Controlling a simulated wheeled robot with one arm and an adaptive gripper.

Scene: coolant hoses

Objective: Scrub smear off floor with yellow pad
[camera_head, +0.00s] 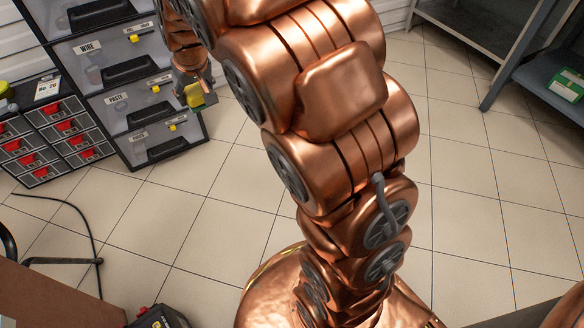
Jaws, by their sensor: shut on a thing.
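My gripper (190,82) is at the upper left, pointing down in front of the black drawer cabinet. It is shut on the yellow pad (196,96), which shows a yellow face and a darker greenish part below the fingers. The pad appears to be held above the floor (230,185), though its exact height is hard to tell. I see no smear on the visible tiles. My copper arm hides a large middle part of the floor.
The drawer cabinet (122,103) and a small red-handled drawer unit (58,135) stand at the left. A black cable (85,225) lies on the floor at left. A grey shelf (540,75) with a green box (567,85) stands at right. Open tiles lie between them.

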